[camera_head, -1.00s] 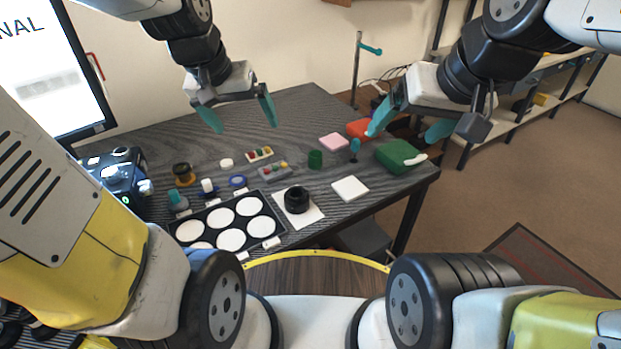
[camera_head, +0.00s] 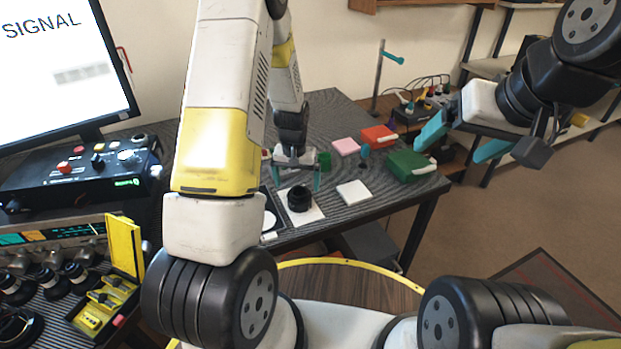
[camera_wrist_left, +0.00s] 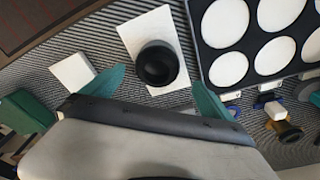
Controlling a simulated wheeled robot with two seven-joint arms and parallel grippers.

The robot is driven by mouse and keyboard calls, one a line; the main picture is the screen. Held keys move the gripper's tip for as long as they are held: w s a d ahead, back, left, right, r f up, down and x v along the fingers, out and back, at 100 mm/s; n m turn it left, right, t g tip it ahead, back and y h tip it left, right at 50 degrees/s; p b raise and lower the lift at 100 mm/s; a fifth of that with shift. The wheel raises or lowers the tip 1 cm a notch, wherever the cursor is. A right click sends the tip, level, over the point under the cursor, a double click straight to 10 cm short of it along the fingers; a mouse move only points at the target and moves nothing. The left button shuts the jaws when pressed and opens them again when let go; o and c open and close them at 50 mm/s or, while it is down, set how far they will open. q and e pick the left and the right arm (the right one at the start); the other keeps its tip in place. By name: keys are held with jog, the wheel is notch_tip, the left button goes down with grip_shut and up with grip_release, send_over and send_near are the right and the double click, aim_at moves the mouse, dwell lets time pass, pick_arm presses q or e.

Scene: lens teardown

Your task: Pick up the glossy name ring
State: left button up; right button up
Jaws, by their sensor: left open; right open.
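A black round lens part (camera_head: 299,199) stands on a white sheet (camera_head: 318,215) on the table. It also shows in the left wrist view (camera_wrist_left: 158,63), with a dark round centre; I cannot make out a separate glossy name ring on it. My left gripper (camera_head: 297,181) is open and empty, above and just behind the lens part. In the left wrist view, its teal fingers (camera_wrist_left: 160,90) are spread to either side of the lens part, apart from it.
A black tray with white round pads (camera_wrist_left: 252,42) lies beside the sheet, mostly hidden by my left arm in the head view. A white block (camera_head: 354,193), a green box (camera_head: 410,164), a pink block (camera_head: 346,146) and a red box (camera_head: 378,134) stand to the right.

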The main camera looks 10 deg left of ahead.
aim_at(299, 194)
pick_arm(q)
jog(key=f, duration=0.5)
jog(key=shift+w+d+f, duration=0.15)
jog(key=shift+d+f, duration=0.15)
jog(key=shift+f, duration=0.1)
jog(key=c, duration=1.5)
jog(key=shift+o, duration=0.2)
jog(key=shift+r, duration=0.15)
